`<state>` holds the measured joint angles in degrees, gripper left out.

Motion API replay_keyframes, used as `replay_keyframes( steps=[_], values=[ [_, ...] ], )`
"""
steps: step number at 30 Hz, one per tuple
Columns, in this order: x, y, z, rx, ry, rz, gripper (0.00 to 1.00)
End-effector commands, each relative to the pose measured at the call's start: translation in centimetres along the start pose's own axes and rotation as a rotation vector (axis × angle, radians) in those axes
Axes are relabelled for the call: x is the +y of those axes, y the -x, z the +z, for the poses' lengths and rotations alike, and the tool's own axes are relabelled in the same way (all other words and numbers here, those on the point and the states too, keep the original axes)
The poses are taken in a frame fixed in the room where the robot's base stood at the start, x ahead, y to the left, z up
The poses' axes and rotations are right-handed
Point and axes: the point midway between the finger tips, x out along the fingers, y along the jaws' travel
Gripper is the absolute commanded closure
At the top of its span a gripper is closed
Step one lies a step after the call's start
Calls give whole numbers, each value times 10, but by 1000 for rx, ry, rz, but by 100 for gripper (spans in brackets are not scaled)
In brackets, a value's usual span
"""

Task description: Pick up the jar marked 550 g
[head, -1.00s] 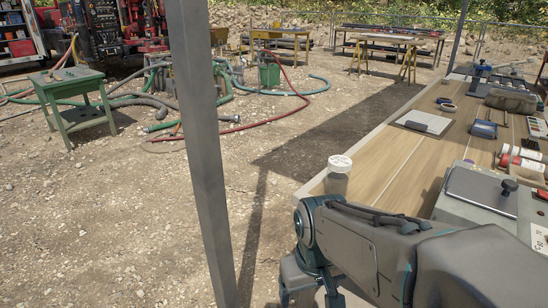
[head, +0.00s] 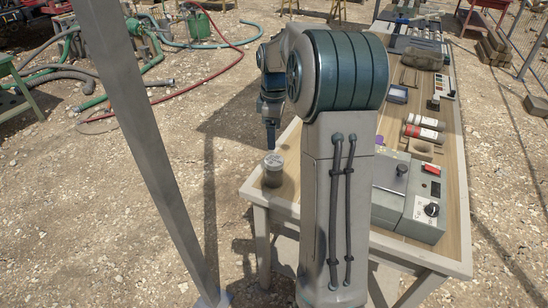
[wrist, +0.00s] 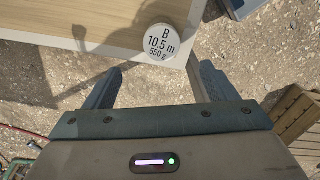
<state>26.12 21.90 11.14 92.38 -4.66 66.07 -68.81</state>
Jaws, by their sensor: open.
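The jar (head: 273,170) stands upright at the near left corner of the wooden table, with a pale lid and a grey-brown body. In the wrist view its round white lid (wrist: 160,42) reads "B 10.5 m 550 g", seen from above close to the table edge. My gripper (wrist: 155,78) is open and empty, its two fingers spread apart. The lid lies just past the fingertips in the wrist view, roughly centred on the gap.
The wooden table (head: 455,200) also holds a grey case (head: 425,205), red-and-white cylinders (head: 423,127) and several tools farther back. A metal post (head: 140,130) stands left of the table. Gravel lies beyond the table edge. My arm hides part of the tabletop.

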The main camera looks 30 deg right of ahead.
Motion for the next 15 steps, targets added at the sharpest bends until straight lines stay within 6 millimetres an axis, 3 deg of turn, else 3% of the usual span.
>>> replay_keyframes(
  steps=[4, 15],
  values=[
    [5, -8, 2, 1, 19, -6, 21],
    [4, -74, 2, 1, 19, -5, 21]
  ],
)
